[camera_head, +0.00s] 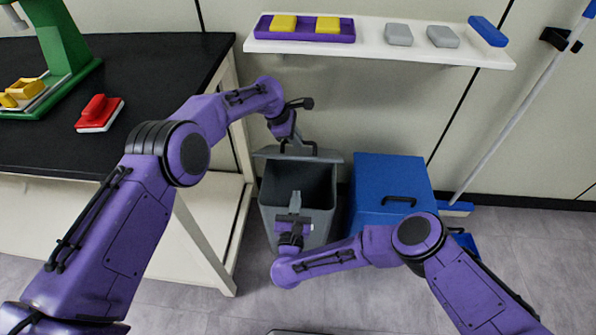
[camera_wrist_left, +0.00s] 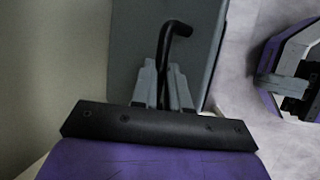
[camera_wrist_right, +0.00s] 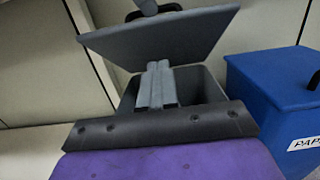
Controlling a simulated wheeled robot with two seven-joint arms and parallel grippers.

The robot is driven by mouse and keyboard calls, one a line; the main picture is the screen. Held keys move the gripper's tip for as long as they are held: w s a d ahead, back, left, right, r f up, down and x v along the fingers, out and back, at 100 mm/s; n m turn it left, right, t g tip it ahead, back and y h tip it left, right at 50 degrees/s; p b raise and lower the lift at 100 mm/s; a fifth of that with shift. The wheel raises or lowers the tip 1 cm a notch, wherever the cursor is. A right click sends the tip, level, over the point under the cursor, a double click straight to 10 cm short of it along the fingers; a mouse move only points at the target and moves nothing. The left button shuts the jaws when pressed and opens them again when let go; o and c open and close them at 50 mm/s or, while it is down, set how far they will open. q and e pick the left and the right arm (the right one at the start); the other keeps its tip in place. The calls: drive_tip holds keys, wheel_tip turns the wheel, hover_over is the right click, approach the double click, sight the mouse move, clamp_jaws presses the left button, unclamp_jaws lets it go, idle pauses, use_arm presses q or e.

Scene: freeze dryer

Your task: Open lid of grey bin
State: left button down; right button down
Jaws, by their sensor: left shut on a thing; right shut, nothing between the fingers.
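The grey bin (camera_head: 268,215) stands on the floor between the black-topped table and the blue bin. Its lid (camera_head: 270,153) is raised at the back, and the dark inside shows in the head view. The lid also shows in the right wrist view (camera_wrist_right: 190,38), tilted up over the opening. My left gripper (camera_head: 285,140) is at the lid, shut on its black handle (camera_wrist_left: 178,30). My right gripper (camera_head: 295,198) is shut and empty, over the bin's front part; its closed fingers (camera_wrist_right: 157,84) point toward the opening in the right wrist view.
A blue bin (camera_head: 375,175) with a closed lid stands right beside the grey bin. The black-topped table (camera_head: 150,60) is on the left. A white shelf (camera_head: 375,48) with a purple tray hangs on the wall above. A broom (camera_head: 515,115) leans at the right.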

sight(300, 158)
use_arm(q)
drive_tip(key=shift+a+f, duration=0.15)
drive_tip(key=shift+f, duration=0.15)
use_arm(e)
drive_tip(key=w+r, duration=0.3)
drive_tip(key=w, duration=0.4)
drive_tip(key=shift+w+r, duration=0.3)
drive_tip(key=shift+w, duration=0.05)
drive_tip(key=shift+r, duration=0.1)
drive_tip(key=shift+w+r, duration=0.3)
drive_tip(key=shift+r, duration=0.05)
use_arm(q)
drive_tip(key=shift+s+f, duration=0.1)
drive_tip(key=shift+f, duration=0.05)
use_arm(e)
drive_tip(key=shift+w+r, duration=0.3)
use_arm(q)
drive_tip(key=c, duration=1.1)
unclamp_jaws()
